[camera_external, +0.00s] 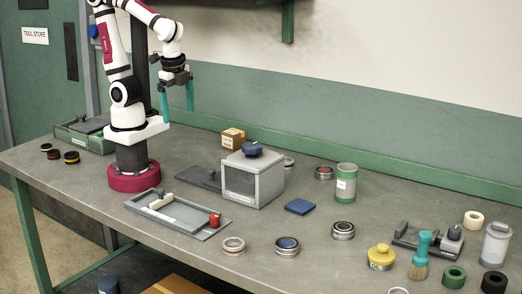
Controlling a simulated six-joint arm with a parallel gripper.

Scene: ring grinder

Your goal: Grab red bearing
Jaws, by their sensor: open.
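My gripper (177,100) hangs at the upper left with its two teal fingers apart and nothing between them. It is high above the table, well away from every ring. Several ring-shaped bearings lie on the table. A dark ring with a red inner edge (324,173) lies behind, left of the green and white can. Which of these is the red bearing I cannot tell.
A grey box with a blue knob (266,183) stands mid-table. A grey tray (175,222) with a small red part lies in front of it. A green and white can (345,183), a yellow pot (381,257), a teal brush (420,256) and more rings stand to the right.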

